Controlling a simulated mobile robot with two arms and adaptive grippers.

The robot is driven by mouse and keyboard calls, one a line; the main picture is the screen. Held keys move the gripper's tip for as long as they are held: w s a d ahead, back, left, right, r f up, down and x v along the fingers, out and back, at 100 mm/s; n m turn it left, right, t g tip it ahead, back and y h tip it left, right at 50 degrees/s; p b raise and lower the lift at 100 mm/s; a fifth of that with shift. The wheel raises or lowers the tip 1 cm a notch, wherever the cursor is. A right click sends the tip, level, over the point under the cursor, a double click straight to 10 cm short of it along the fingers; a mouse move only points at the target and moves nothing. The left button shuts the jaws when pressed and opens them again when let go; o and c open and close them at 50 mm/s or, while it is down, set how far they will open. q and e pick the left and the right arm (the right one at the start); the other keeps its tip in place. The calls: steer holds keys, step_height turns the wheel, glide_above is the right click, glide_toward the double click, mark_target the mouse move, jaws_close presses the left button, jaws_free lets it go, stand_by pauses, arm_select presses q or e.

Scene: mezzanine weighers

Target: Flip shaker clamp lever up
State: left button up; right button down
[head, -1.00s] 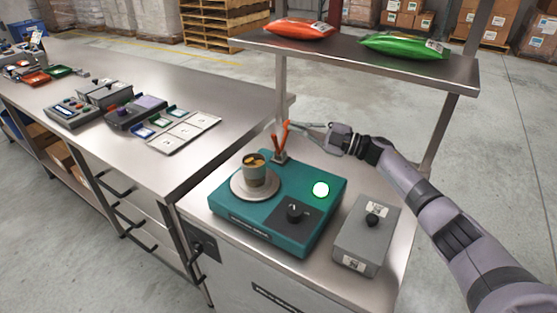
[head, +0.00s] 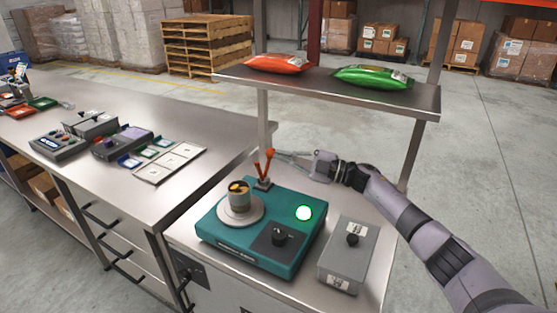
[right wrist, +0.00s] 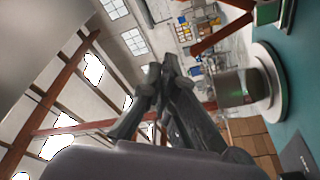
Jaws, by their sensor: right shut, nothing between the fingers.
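The teal shaker (head: 240,250) stands on the steel bench, with a green lamp lit and a black knob on top. A round plate (head: 240,211) on it carries a metal cup (head: 239,194) with brownish contents. The orange clamp lever (head: 269,164) rises upright and slightly tilted in a V shape from a small block at the shaker's back corner. My right gripper (head: 280,154) is shut and empty, its tips right beside the lever's top; I cannot tell whether they touch. In the right wrist view, the shut fingers (right wrist: 160,75) show near an orange bar (right wrist: 222,33). My left gripper is out of view.
A grey box with a black knob (head: 347,262) stands right of the shaker. A shelf (head: 300,88) above holds a red bag (head: 277,64) and a green bag (head: 373,77). A long bench (head: 190,190) with several devices lies left.

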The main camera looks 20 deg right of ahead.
arm_select(q)
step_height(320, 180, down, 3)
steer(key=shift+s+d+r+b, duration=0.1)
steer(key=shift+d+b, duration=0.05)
steer(key=shift+b, duration=0.8)
arm_select(e)
steer(key=v, duration=0.9)
steer(key=shift+w+d, duration=0.15)
steer(key=shift+d, duration=0.05)
steer(key=shift+f, duration=0.1)
